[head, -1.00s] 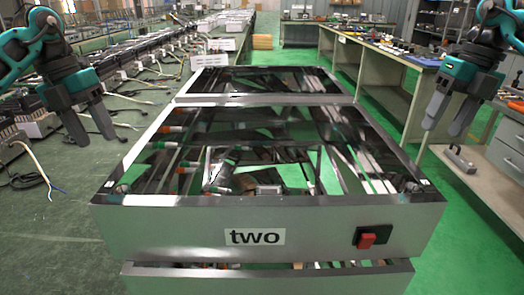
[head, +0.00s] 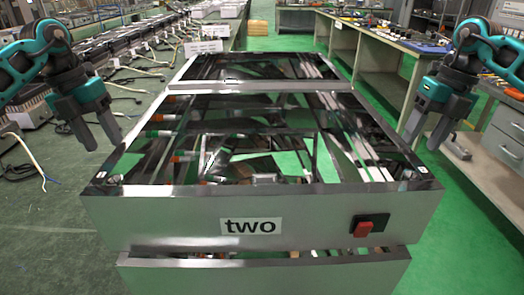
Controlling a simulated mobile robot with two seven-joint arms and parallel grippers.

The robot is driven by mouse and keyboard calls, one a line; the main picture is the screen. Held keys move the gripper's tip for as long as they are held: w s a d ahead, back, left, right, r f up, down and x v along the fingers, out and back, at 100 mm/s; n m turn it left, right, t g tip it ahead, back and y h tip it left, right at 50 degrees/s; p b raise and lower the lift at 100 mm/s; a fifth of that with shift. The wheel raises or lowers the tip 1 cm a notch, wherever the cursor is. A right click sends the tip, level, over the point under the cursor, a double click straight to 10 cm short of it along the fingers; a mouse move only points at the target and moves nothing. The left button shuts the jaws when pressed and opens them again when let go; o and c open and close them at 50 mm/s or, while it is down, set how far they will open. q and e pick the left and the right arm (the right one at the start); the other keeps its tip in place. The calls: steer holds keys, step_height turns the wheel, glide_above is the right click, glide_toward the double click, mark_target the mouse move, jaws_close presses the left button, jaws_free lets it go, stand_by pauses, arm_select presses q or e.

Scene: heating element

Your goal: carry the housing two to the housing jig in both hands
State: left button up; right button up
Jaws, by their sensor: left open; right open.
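The housing two (head: 160,216) is a large metal box with a mirror-like, see-through top, a "two" label (head: 251,226) and a red switch (head: 364,228) on its front. It fills the middle of the head view. My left gripper (head: 102,143) is open and empty beside the housing's left side, apart from it. My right gripper (head: 423,143) is open and empty beside its right side, also apart. I cannot make out the housing jig for certain.
Another metal frame (head: 180,74) stands right behind the housing. A long row of units with loose cables (head: 120,66) runs along the left. Workbenches (head: 385,45) and a drawer cabinet (head: 505,140) stand on the right. Green floor (head: 465,225) is free at the right.

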arm_select(q)
steer(key=f, duration=0.3)
steer(key=d+f, duration=0.1)
steer(key=f, duration=0.2)
steer(key=shift+d, duration=0.1)
arm_select(e)
steer(key=f, duration=0.3)
steer(key=a+f, duration=0.1)
steer(key=f, duration=0.2)
steer(key=shift+a, duration=0.1)
arm_select(q)
steer(key=shift+c, duration=0.5)
arm_select(e)
steer(key=shift+c, duration=0.5)
arm_select(q)
jaws_close()
arm_select(e)
jaws_close()
steer(key=shift+r, duration=0.1)
arm_select(q)
steer(key=shift+w+r, duration=0.15)
steer(key=shift+r, duration=0.15)
arm_select(e)
steer(key=shift+w+r, duration=0.1)
steer(key=shift+r, duration=0.1)
